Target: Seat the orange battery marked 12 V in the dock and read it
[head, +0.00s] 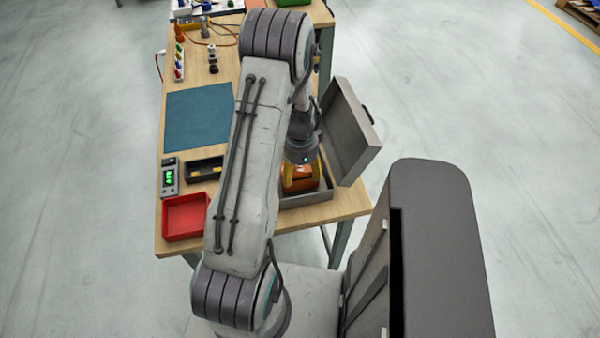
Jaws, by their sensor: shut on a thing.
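The orange battery (300,180) is at the open grey case (306,199) on the right side of the bench. My gripper (301,166) is above the battery, pointing down, and shut on it. The fingertips are mostly hidden, and I cannot tell whether the battery touches the case floor. No 12 V marking can be read from here. The black dock (204,169), with yellow parts, sits left of my arm. A meter (170,178) with a lit green display stands beside it; its digits are too small to read.
The case lid (352,140) stands open on the right, close to my gripper. A red tray (185,217) is at the bench's front left. A teal mat (198,117) lies behind the dock. A power strip (179,62) and small items are at the back.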

